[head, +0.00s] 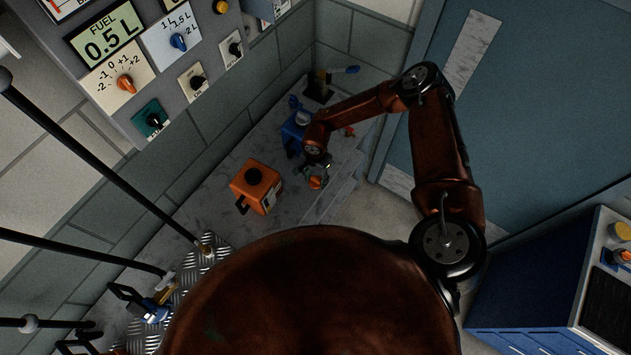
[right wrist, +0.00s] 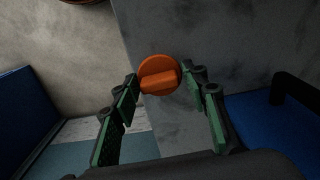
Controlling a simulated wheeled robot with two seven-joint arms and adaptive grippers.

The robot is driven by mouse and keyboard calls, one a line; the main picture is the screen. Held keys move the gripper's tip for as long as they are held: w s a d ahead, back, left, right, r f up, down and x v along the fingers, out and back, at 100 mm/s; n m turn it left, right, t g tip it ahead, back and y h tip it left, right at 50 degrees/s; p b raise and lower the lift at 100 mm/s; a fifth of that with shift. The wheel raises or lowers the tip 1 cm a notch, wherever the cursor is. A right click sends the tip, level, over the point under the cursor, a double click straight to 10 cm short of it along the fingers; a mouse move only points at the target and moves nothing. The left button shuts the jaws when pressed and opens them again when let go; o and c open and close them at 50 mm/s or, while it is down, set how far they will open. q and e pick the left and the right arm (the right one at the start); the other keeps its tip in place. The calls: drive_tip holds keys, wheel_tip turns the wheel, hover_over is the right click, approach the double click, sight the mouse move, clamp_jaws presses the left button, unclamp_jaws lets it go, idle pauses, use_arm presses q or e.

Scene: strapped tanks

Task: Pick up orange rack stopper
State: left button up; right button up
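The orange rack stopper (right wrist: 158,76) is a round cap with a raised grip bar across its face. It shows in the right wrist view against a grey stone-like surface. My right gripper (right wrist: 162,82) is open, with its green-padded fingers on either side of the stopper near its edges. I cannot tell whether they touch it. In the head view, the right gripper (head: 322,170) is low over the grey bench, with a small orange piece (head: 316,182) at its tips. My left gripper does not show.
An orange canister (head: 257,187) stands on the bench left of the right gripper. A blue canister (head: 294,130) stands behind the gripper, near the wall. A control panel (head: 140,55) is at upper left. A blue door (head: 520,120) and a blue cabinet (head: 540,290) are at right.

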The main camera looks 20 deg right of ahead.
drive_tip(key=c, duration=0.7)
drive_tip(key=shift+o, duration=0.2)
drive_tip(key=shift+r, duration=0.15)
